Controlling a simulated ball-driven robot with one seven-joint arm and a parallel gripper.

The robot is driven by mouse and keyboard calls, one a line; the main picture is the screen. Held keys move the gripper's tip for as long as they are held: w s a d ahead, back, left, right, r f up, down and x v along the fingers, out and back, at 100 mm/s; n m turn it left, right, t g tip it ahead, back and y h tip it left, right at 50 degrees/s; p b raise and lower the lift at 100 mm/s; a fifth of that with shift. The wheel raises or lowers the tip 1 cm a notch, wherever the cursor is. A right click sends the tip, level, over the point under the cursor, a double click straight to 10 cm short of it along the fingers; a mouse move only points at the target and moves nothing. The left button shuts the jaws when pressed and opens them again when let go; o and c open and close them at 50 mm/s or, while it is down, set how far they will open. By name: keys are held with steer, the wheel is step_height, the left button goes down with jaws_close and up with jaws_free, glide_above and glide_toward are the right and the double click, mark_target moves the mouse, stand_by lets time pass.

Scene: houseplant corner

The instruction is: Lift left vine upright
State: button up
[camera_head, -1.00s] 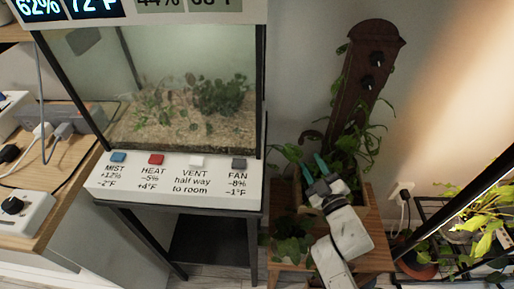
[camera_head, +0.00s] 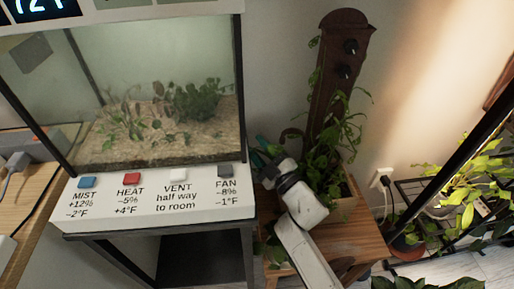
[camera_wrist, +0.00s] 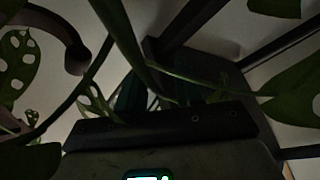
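The potted vine plant (camera_head: 322,165) climbs a dark brown board (camera_head: 328,80) in a wooden planter (camera_head: 345,203). A left vine (camera_head: 291,133) arches out from the plant towards my gripper. My gripper (camera_head: 262,150), with teal fingertips, is at the left of the plant, beside the glass tank. The fingertips stand apart. In the wrist view my gripper (camera_wrist: 172,98) is dark, with a green stem (camera_wrist: 128,45) running down towards the gap between the fingers. Leaves and shadow hide whether the stem touches a finger.
The glass tank (camera_head: 150,100) on its white control panel (camera_head: 150,210) stands close left of my gripper. The wooden stand (camera_head: 350,235) is under the planter. A wall outlet (camera_head: 381,177) and a rack with leafy plants (camera_head: 465,195) are at the right.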

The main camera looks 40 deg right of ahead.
steer(key=shift+w+r, duration=0.1)
steer(key=shift+w, duration=0.2)
jaws_close()
stand_by(0.5)
